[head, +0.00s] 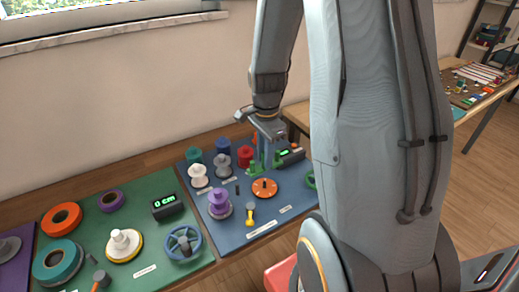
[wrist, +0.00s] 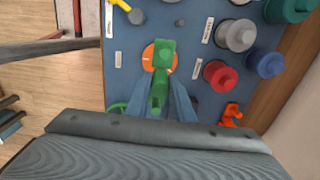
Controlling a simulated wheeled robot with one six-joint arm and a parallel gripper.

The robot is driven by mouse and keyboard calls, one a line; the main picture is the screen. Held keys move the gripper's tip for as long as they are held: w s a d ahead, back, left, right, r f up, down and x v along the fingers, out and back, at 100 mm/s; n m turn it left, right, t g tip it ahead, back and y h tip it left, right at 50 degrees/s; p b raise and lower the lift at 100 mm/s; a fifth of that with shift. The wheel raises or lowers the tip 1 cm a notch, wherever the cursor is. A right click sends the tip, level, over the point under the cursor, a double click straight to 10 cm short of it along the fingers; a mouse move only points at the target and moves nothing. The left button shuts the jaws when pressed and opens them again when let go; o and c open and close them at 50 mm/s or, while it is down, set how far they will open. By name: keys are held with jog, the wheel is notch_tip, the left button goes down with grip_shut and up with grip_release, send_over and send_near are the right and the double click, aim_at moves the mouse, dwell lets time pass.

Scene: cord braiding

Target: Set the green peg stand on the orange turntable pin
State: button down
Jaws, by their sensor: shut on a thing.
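The green peg stand (wrist: 160,78) is between the fingers of my gripper (wrist: 165,105) in the wrist view, and the fingers are shut on it. It also shows in the head view as green parts (head: 252,168) at the fingertips. The orange turntable (head: 264,188) lies on the blue mat, just in front of the gripper (head: 265,163) in the head view. In the wrist view the stand overlaps the turntable (wrist: 148,58) and covers its middle, so the pin is hidden there. I cannot tell the gap between stand and turntable.
On the blue mat (head: 283,202), a purple spool (head: 219,203) stands left of the turntable, with a yellow-headed tool (head: 250,213) in front. White, blue, grey and red spools (head: 245,156) stand behind. A green mat (head: 145,210) lies left.

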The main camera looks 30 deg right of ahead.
jog(key=b, duration=0.4)
send_over(265, 185)
jog(key=shift+w+f, duration=0.15)
jog(key=shift+f, duration=1.1)
jog(key=shift+w+f, duration=0.1)
jog(key=shift+f, duration=1.1)
jog(key=shift+r+p, duration=0.1)
jog(key=shift+p, duration=0.2)
jog(key=shift+f+b, duration=0.65)
jog(key=shift+f, duration=0.55)
jog(key=shift+f, duration=0.25)
jog(key=shift+f, duration=0.35)
jog(key=shift+f+b, duration=0.2)
jog(key=shift+b, duration=0.2)
jog(key=c, duration=1.5)
grip_release()
